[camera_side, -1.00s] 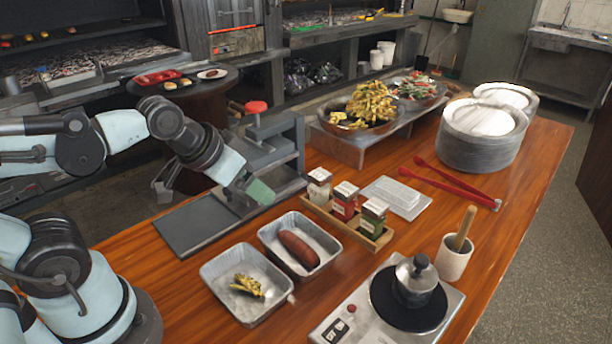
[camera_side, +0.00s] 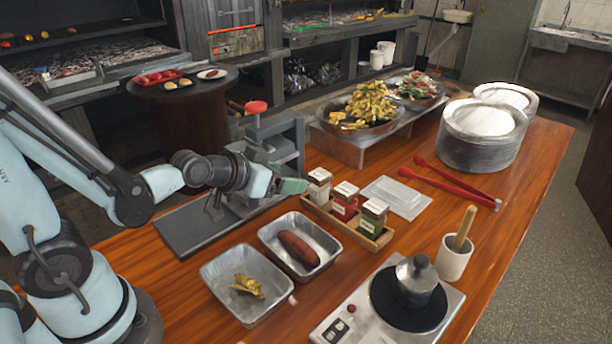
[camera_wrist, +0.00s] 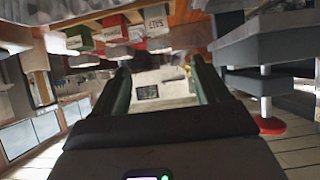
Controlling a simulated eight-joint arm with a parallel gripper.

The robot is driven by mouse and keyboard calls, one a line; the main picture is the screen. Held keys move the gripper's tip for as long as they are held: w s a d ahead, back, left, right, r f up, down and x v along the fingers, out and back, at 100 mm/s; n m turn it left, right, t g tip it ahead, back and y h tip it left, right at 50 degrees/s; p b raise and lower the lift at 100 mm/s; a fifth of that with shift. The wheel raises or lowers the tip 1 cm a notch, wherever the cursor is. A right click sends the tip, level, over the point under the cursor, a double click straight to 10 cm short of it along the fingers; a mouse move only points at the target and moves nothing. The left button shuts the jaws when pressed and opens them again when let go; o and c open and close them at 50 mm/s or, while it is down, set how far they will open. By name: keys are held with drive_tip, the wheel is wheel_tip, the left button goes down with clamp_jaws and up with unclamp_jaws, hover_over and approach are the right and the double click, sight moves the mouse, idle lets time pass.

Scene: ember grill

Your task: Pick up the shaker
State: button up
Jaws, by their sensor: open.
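Three shakers stand upright in a small wooden rack (camera_side: 385,240) in the side view: a pale one (camera_side: 318,188), a red one (camera_side: 345,203) and a green one (camera_side: 373,219). My gripper (camera_side: 298,186) points level to the right, just left of the pale shaker and apparently short of it. In the wrist view its two dark green fingers (camera_wrist: 160,68) are spread with nothing held between them. The shakers appear upside down at the top there: the pale one, labelled SALT (camera_wrist: 155,22), the red one (camera_wrist: 113,33) and the green one (camera_wrist: 79,38).
A grey press with a red knob (camera_side: 256,107) stands behind my gripper. Metal trays with a sausage (camera_side: 298,248) and yellow food (camera_side: 247,285) lie in front. A white slab (camera_side: 396,197) and red tongs (camera_side: 455,182) lie right of the rack. A hotplate (camera_side: 335,325) stands nearer.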

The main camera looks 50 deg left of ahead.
sight(317, 176)
drive_tip(key=shift+w+f, duration=0.1)
drive_tip(key=shift+x, duration=3.35)
drive_tip(key=shift+r+x, duration=0.15)
drive_tip(key=shift+x, duration=1.15)
drive_tip(key=shift+r+x, duration=0.2)
drive_tip(key=shift+x, duration=1.1)
drive_tip(key=shift+w+d, duration=0.1)
drive_tip(key=shift+w, duration=0.1)
drive_tip(key=shift+c, duration=0.4)
drive_tip(key=c, duration=0.8)
drive_tip(key=shift+r, duration=0.2)
